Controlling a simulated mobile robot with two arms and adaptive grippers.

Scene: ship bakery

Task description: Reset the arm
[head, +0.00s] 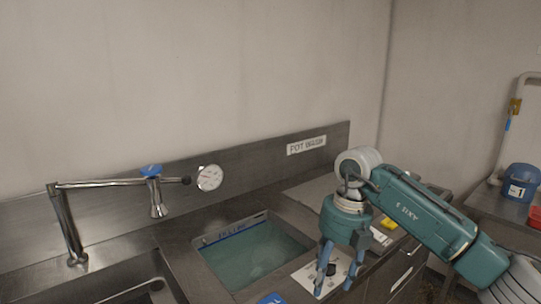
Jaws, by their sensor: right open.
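My right gripper (338,272) hangs at the end of a teal arm that comes in from the lower right. Its blue-grey fingers point down and stand apart, with nothing between them that I can make out. It is over the steel counter (200,232), in front of the right side of a filled sink basin (250,255). My left gripper is not in view.
An empty-looking sink (140,290) is front left. A yellow item (389,223) lies behind my arm. A blue bucket (520,182) and a red container (536,216) are far right.

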